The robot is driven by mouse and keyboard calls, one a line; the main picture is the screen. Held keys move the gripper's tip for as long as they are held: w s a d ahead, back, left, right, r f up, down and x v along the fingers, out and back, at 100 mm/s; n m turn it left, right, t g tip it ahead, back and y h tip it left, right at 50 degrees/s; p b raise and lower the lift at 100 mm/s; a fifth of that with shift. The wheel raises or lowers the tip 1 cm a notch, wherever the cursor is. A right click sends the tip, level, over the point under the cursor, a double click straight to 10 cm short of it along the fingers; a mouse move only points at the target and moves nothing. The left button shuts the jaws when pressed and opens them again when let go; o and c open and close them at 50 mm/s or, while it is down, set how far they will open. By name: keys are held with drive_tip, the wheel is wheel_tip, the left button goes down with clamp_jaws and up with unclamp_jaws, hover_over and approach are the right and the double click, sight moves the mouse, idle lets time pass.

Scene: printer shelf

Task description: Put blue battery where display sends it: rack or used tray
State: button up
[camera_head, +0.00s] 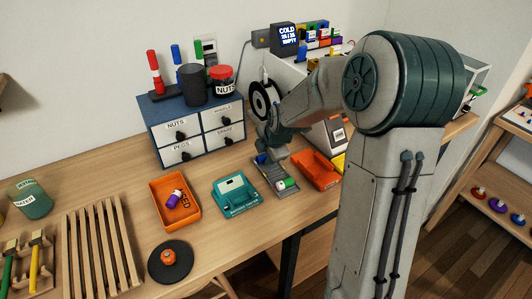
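A grey rack (268,177) stands on the wooden bench. A blue piece (262,159), which looks like the blue battery, is at its far end, partly hidden by my gripper. A green and white battery (287,184) lies at the rack's near end. My gripper (272,152) points down over the rack's far end; its fingers are too small and covered to read. The teal battery tester (236,198) is left of the rack, its small screen unreadable. The orange used tray (158,186) is further left, holding a purple and white battery (174,199).
A drawer cabinet (190,134) stands behind the tray. An orange-red tray (315,169) is right of the rack, near my arm. A dark display (287,37) on the printer reads "COLD" and "EMPTY". A black disc (170,262) and slatted wooden rack (97,248) are in front.

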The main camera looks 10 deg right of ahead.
drive_tip(key=shift+s+f, duration=0.35)
drive_tip(key=shift+f, duration=0.1)
drive_tip(key=shift+r, duration=0.1)
drive_tip(key=shift+w+r+p, duration=0.2)
drive_tip(key=shift+r+p, duration=2.95)
drive_tip(key=shift+r, duration=0.5)
drive_tip(key=s+r+m+g, duration=0.1)
drive_tip(key=s+r+m, duration=0.3)
drive_tip(key=s+m, duration=0.6)
drive_tip(key=s+r+m+g+h, duration=0.1)
drive_tip(key=s+r+m, duration=0.4)
drive_tip(key=s+m, duration=0.6)
drive_tip(key=s, duration=0.7)
drive_tip(key=shift+g+h, duration=0.3)
